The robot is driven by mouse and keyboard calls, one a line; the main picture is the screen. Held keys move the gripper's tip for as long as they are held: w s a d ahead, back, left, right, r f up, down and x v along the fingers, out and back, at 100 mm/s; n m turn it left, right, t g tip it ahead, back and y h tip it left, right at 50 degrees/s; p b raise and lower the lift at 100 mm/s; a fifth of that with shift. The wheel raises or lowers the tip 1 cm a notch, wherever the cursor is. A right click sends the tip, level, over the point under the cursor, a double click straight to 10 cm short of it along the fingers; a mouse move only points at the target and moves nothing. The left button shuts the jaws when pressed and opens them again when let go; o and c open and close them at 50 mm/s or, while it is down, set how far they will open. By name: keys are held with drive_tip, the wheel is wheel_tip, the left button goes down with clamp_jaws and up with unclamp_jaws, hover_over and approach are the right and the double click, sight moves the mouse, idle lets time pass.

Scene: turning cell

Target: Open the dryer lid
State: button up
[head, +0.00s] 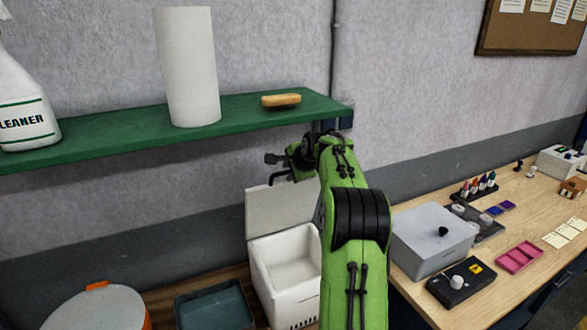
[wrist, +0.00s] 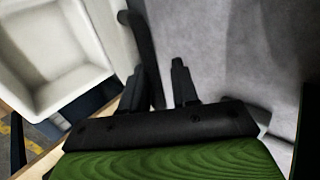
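The dryer appears to be the white box (head: 292,310) with vent slots, below my gripper in the head view. Its pale lid (head: 275,212) stands up at the back, and the empty inside shows. The wrist view shows the white box's inside (wrist: 45,45) at upper left. A dark curved bar (wrist: 146,50), perhaps the lid's handle, runs beside the lid's edge and down toward the space between my fingers. My gripper (head: 272,169) is above the lid, fingers apart; they also show apart in the wrist view (wrist: 160,72). Contact with the bar cannot be told.
A green shelf (head: 240,115) with a paper towel roll (head: 188,65), a brush (head: 281,100) and a spray bottle (head: 22,100) is close above my gripper. Right of my arm are a grey box (head: 420,225) and a black control box (head: 462,285). A dark tray (head: 215,305) lies left.

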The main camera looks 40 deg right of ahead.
drive_tip(key=b+v, duration=0.1)
drive_tip(key=v, duration=1.4)
drive_tip(key=shift+s+r, duration=0.25)
drive_tip(key=shift+s, duration=0.05)
drive_tip(key=shift+a+f, duration=0.1)
